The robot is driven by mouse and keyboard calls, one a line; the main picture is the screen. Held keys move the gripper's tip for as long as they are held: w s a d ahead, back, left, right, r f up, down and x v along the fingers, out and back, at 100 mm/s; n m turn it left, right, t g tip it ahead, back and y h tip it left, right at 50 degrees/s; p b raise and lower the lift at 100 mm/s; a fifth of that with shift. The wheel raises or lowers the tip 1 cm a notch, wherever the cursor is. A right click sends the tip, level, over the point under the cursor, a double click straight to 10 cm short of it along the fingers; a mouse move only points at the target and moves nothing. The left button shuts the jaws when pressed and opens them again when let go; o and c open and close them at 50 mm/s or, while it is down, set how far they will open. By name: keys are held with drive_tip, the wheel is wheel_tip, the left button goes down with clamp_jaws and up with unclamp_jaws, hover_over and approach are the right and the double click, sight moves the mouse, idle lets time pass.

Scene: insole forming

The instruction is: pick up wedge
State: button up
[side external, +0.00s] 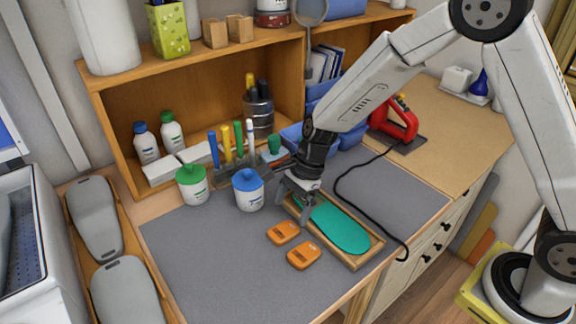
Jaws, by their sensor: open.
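Two small orange pieces, with rounded ends and dark markings on top, lie on the grey mat (190,262). The nearer one (304,256) and the farther one (283,232) lie side by side, a little apart. They may be the wedges; I cannot tell for certain. A green insole (341,230) lies in a shallow wooden tray (376,249) to their right. My gripper (293,209) is open and points down over the far left end of the tray, behind the orange pieces. It hides that end of the insole. I cannot see anything between its fingers.
A blue-lidded jar (248,192) and a green-lidded jar (192,186) stand left of my gripper. Upright tools stand behind them. A black cable (345,190) runs right of the tray from a red device (394,122). The mat's front left is clear.

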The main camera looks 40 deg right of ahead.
sight(284, 231)
drive_tip(key=shift+x, duration=2.6)
drive_tip(key=shift+c, duration=0.2)
drive_tip(key=c, duration=1.1)
